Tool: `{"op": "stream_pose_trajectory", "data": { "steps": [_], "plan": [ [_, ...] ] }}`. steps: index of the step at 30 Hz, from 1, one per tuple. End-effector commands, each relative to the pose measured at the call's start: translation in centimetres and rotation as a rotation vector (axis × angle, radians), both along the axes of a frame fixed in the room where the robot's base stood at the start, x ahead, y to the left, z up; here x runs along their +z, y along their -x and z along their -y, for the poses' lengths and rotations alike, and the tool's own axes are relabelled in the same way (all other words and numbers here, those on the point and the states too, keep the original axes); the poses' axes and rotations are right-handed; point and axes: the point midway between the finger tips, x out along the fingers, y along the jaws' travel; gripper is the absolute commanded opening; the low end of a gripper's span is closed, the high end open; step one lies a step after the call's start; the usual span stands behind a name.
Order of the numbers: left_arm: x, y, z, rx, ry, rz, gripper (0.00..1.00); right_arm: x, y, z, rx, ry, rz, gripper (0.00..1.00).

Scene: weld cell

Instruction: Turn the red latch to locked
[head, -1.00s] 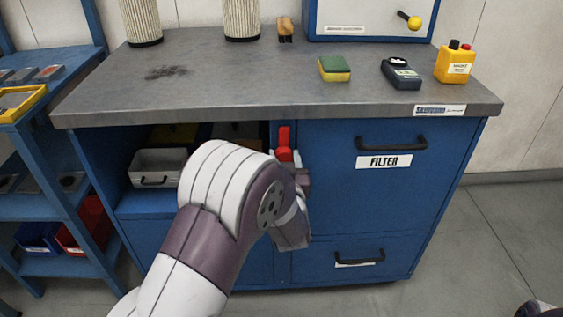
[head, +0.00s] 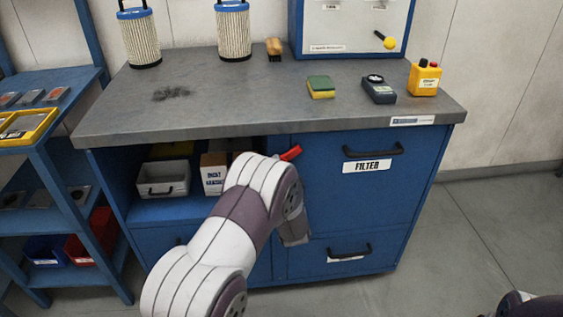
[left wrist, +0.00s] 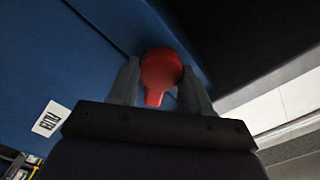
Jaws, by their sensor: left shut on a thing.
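The red latch (head: 291,153) sits at the front of the blue cabinet, just left of the FILTER drawer, and its visible end tilts up to the right. My left arm hides the rest of it in the head view. In the left wrist view the red latch (left wrist: 160,72) has a round head and a narrower tail. My left gripper (left wrist: 160,85) is shut on it, with one finger on each side. My right gripper is not in view; only part of my right arm shows at the lower right corner of the head view.
The FILTER drawer (head: 369,143) has a black handle close to the right of the latch. An open shelf with a grey bin (head: 163,180) and a white box (head: 213,172) lies to the left. The grey worktop (head: 250,105) overhangs above.

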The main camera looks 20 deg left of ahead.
Motion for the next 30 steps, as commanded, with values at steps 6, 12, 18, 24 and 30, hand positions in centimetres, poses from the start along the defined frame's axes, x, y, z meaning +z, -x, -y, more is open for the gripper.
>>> {"op": "stream_pose_trajectory", "data": {
  "steps": [6,12,18,24,30],
  "plan": [
    [0.2,0.0,0.1,-0.001,-0.171,-0.109,0.00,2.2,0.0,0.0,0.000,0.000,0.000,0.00],
    [0.1,0.0,0.1,-0.001,-0.320,-0.200,0.00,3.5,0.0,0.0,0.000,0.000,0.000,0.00],
    [-0.1,0.0,0.1,-0.001,-0.439,-0.271,0.00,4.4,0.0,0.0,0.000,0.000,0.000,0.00],
    [-0.3,0.0,0.1,-0.002,-0.518,-0.320,0.00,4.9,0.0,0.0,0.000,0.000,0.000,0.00],
    [-0.3,0.0,0.1,-0.001,-0.560,-0.345,0.00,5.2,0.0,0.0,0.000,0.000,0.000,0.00]
  ]
}}
